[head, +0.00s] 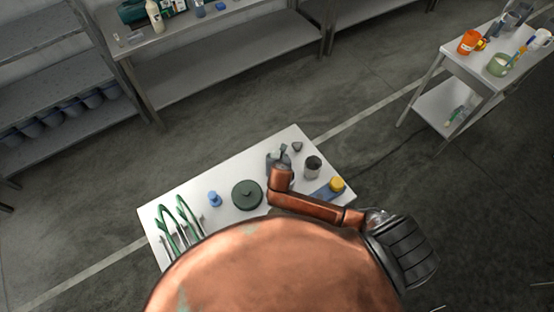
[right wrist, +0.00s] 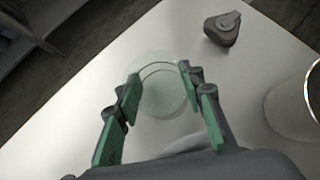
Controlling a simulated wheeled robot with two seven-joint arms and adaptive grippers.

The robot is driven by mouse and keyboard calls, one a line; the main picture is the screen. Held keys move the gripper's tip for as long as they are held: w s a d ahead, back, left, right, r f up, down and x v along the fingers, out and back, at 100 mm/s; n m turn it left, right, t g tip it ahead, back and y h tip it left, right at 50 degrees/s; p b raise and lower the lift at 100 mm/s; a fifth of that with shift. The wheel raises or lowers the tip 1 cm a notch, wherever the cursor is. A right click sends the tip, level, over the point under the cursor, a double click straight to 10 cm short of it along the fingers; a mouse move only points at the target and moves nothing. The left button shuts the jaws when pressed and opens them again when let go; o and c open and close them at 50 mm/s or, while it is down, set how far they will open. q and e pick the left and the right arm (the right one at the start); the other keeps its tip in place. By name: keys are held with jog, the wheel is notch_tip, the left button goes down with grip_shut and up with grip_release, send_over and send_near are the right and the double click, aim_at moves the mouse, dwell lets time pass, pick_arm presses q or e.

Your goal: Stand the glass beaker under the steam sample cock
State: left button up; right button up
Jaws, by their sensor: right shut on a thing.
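The glass beaker (right wrist: 160,92) is clear and round. It shows in the right wrist view between the green-padded fingers of my right gripper (right wrist: 158,88), which is shut on it. The white table top lies below the beaker; I cannot tell whether they touch. The beaker cannot be made out there. No steam sample cock can be told for certain. My left gripper is not in view.
The white table (head: 228,173) holds a dark round lid (head: 247,195), a dark metal cup (head: 313,167), a small grey piece (head: 297,146), a blue item (head: 214,199), a yellow item (head: 337,184) and green-handled tools (head: 185,213).

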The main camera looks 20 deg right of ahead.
jog(key=c, duration=0.6)
jog(key=shift+r, duration=0.1)
